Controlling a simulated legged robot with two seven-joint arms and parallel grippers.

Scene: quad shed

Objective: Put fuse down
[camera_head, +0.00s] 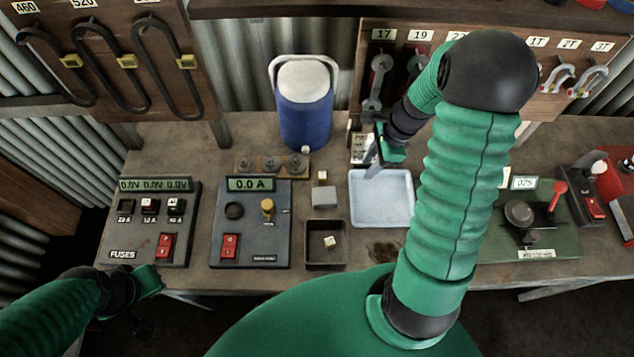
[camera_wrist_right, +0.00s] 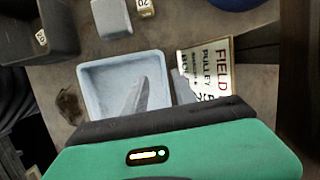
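My right gripper (camera_head: 372,163) is above the back left part of the pale tray (camera_head: 383,223). In the right wrist view its two grey fingers stand apart with nothing seen between them; one overlaps the pale tray (camera_wrist_right: 95,73), the other the field card (camera_wrist_right: 207,68). A small pale labelled cube, possibly a fuse (camera_head: 330,242), lies in the dark open box (camera_head: 312,262). A similar cube (camera_head: 322,176) is by a grey block (camera_head: 324,197). The fuse panel (camera_head: 150,228) has three labelled slots. My left gripper (camera_head: 150,283) is at the bench's front left; its fingers are unclear.
A meter box (camera_head: 249,225) reading 0.0 A stands left of the dark box. A blue canister (camera_head: 304,110) and a weight rack (camera_head: 272,165) stand behind. A green device (camera_head: 530,230) is to the right. Tool boards hang at the back.

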